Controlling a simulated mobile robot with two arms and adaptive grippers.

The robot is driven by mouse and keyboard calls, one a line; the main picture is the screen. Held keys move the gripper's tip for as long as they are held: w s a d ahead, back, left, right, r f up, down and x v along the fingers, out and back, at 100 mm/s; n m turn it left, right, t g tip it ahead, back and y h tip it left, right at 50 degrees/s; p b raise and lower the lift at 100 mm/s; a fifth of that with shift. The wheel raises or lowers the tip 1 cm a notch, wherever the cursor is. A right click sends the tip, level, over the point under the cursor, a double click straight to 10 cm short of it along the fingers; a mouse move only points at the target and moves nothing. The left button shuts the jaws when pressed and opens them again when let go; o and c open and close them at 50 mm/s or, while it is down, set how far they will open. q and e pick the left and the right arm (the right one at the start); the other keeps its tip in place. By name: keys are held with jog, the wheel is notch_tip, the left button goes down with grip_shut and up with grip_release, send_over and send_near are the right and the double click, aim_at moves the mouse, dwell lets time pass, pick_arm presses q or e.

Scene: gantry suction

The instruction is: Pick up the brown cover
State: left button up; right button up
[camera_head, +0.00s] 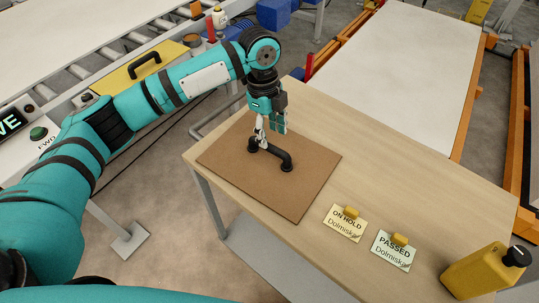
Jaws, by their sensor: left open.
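The brown cover (231,168) is a flat square board lying on the left part of the wooden table (420,170). A black bar handle (284,160) stands on top of it, with a round foot at each end. My left gripper (259,140) points down at the handle's left end, close above it or around it. Its jaws are open. I cannot tell whether the fingers touch the handle. The gripper hides a little of the handle's left end. My right gripper is not in view.
An "ON HOLD" sign (344,224) and a "PASSED" sign (393,251) lie right of the cover. A yellow container with a black cap (478,272) stands at the table's right corner. A roller conveyor (113,53) runs behind my left arm. The table's far side is clear.

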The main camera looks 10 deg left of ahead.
aim_at(269, 145)
pick_arm(q)
jog(key=shift+f, duration=1)
notch_tip(269, 145, down, 4)
jog(key=shift+s+a+r+p, duration=0.15)
jog(key=shift+r+p, duration=0.05)
jog(key=shift+p, duration=0.15)
jog(key=shift+f, duration=0.45)
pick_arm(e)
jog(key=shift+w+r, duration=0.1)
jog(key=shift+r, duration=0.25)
pick_arm(q)
grip_shut()
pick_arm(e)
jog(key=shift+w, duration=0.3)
pick_arm(q)
jog(key=shift+r, duration=0.15)
